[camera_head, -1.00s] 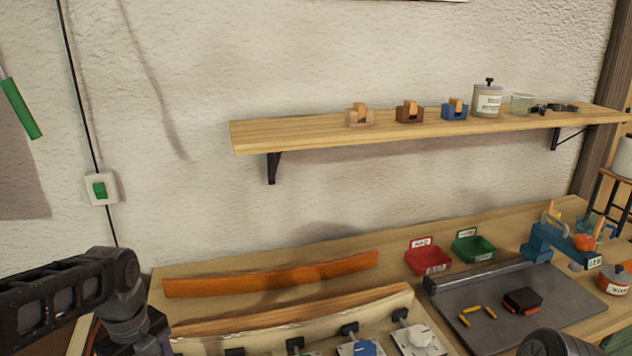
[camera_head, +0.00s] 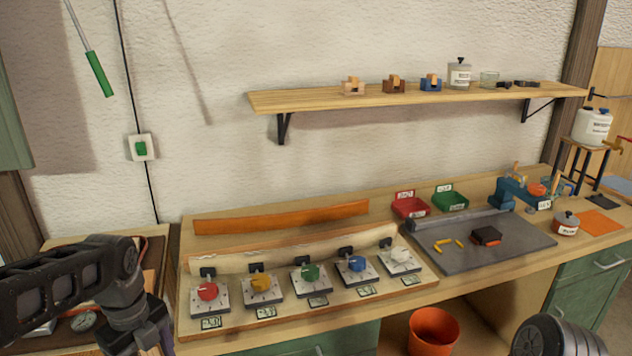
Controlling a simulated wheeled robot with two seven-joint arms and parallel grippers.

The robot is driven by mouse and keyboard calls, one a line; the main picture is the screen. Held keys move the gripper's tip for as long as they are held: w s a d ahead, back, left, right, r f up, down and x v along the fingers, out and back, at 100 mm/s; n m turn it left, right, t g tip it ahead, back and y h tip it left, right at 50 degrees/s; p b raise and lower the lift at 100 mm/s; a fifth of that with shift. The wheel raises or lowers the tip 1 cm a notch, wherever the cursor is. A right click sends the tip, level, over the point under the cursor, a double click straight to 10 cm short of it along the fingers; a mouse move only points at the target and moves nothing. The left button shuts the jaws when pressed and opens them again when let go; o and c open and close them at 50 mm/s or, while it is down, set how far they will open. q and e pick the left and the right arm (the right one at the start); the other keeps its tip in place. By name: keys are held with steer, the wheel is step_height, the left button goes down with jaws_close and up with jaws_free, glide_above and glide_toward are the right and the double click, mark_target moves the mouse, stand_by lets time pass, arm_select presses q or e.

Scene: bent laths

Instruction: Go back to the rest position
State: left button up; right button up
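My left arm comes in from the left edge, bent downward at a joint. Its gripper is at or below the bottom edge, and I cannot make out its fingers. A rounded dark part of my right arm shows at the bottom right; its gripper is out of view. The bent orange-brown lath (camera_head: 282,217) lies along the back of the workbench (camera_head: 370,205), apart from both arms. In front of it a pale curved form (camera_head: 300,251) stands behind a row of several dial boxes with coloured knobs, such as the red knob (camera_head: 208,291).
A wooden shelf (camera_head: 400,97) on the wall holds small planes and jars. A red bin (camera_head: 411,208), a green bin (camera_head: 450,201) and a grey mat (camera_head: 480,249) are on the bench's right. An orange bucket (camera_head: 433,331) stands below. A side table is under my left arm.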

arm_select(q)
steer(key=w+d+f+n+t+h, duration=0.2)
steer(key=w+d+f+n+t, duration=0.3)
steer(key=w+n, duration=0.5)
steer(key=s+d+f+n, duration=0.1)
steer(key=d+f+n, duration=0.65)
steer(key=f, duration=0.25)
steer(key=s+d+f+n+g+h, duration=0.1)
steer(key=s+d+f+n, duration=0.3)
steer(key=s+f, duration=0.25)
steer(key=s+d+f+n+h, duration=0.1)
steer(key=s+d+f+n, duration=0.35)
steer(key=f, duration=0.35)
steer(key=s+d+f+g, duration=0.1)
steer(key=s+f, duration=0.2)
steer(key=s, duration=0.3)
steer(key=s+d+f+g, duration=0.2)
steer(key=s+f, duration=0.1)
steer(key=s, duration=0.4)
steer(key=shift+d+m+g, duration=0.15)
steer(key=shift+m+g, duration=0.15)
steer(key=shift+m, duration=0.1)
steer(key=shift+r, duration=0.1)
steer(key=shift+c, duration=0.3)
